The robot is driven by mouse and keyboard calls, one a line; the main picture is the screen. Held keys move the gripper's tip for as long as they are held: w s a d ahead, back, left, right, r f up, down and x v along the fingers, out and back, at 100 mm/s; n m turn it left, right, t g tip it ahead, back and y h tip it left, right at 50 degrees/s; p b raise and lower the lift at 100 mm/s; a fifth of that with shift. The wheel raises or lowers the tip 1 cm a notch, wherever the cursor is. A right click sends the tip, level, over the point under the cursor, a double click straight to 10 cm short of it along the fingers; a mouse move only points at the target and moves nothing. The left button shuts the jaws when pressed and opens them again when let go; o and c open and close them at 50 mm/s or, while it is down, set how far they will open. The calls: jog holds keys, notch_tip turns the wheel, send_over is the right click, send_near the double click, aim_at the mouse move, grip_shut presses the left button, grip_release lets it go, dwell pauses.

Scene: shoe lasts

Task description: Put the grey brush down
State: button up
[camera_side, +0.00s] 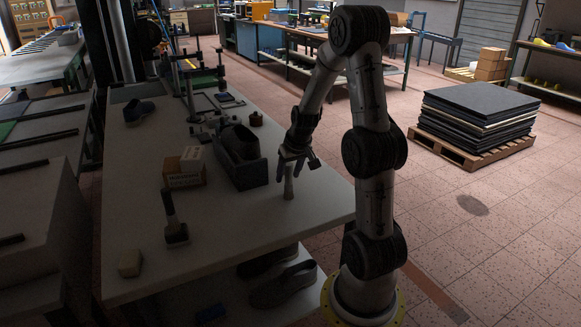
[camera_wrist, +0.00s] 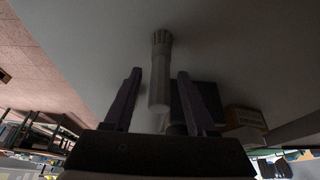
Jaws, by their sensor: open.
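The grey brush (camera_side: 289,188) stands upright on the pale table near its right edge, below my gripper (camera_side: 291,163). In the wrist view, the brush (camera_wrist: 160,78) shows as a light grey handle with a flared, ridged far end at the tabletop. My gripper's two dark fingers (camera_wrist: 160,72) are apart, one on each side of the handle in the picture, with gaps visible on both sides. The gripper is open.
A dark open box (camera_side: 244,178) with a dark shoe-like shape stands just left of the brush. Further left are a cardboard box (camera_side: 184,180), a dark brush with an upright handle (camera_side: 170,208) and a tan block (camera_side: 130,263). The front right tabletop (camera_side: 270,228) is clear.

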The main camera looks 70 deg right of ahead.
jog(key=v, duration=1.2)
jog(key=w+a+r+n+t+y, duration=0.1)
jog(key=a+r+n, duration=0.1)
jog(key=a, duration=0.6)
jog(key=a+r+n+t, duration=0.1)
jog(key=a+r+n, duration=0.1)
jog(key=a, duration=0.6)
jog(key=s+a+n+y, duration=0.2)
jog(key=s+a+n, duration=0.3)
jog(key=a, duration=0.6)
jog(key=shift+s+a+f, duration=0.2)
jog(key=shift+s+f, duration=0.2)
jog(key=shift+s, duration=0.65)
